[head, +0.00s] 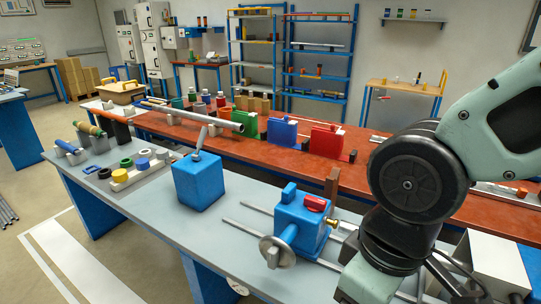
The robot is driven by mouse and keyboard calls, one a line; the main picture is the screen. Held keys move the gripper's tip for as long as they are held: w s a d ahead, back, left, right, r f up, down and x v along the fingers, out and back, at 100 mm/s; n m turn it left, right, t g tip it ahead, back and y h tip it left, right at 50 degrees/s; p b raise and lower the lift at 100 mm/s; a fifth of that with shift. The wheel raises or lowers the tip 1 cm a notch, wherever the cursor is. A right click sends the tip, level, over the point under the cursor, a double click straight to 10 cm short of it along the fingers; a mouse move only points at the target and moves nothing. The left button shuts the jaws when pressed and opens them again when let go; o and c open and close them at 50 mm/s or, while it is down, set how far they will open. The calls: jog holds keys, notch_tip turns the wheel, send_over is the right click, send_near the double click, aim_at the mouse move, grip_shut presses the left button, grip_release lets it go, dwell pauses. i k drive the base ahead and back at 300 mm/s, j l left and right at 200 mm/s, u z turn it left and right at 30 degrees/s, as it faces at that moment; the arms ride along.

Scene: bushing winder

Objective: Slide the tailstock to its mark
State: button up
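The tailstock (301,222) is a blue block sitting across two steel rails (263,233) on the grey bench. A red lever (316,204) lies on its top. A grey handwheel (277,252) is at its near left side. A brass tip (331,222) sticks out on its right. I cannot make out the mark on the rails. My arm stands close to the right of the tailstock and hides the rails there. I cannot make out my gripper's fingers in the head view.
A blue box with a lever (197,181) stands left of the rails. Colored rings (126,163) and rollers lie at the bench's left end. A brown upright piece (332,184) stands behind the tailstock. A white box (494,258) is at the right. An orange-topped bench (277,155) runs behind.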

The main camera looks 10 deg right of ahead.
aim_at(303, 231)
jog(key=i+j+u, duration=0.45)
jog(key=i+j, duration=0.5)
jog(key=j, duration=0.15)
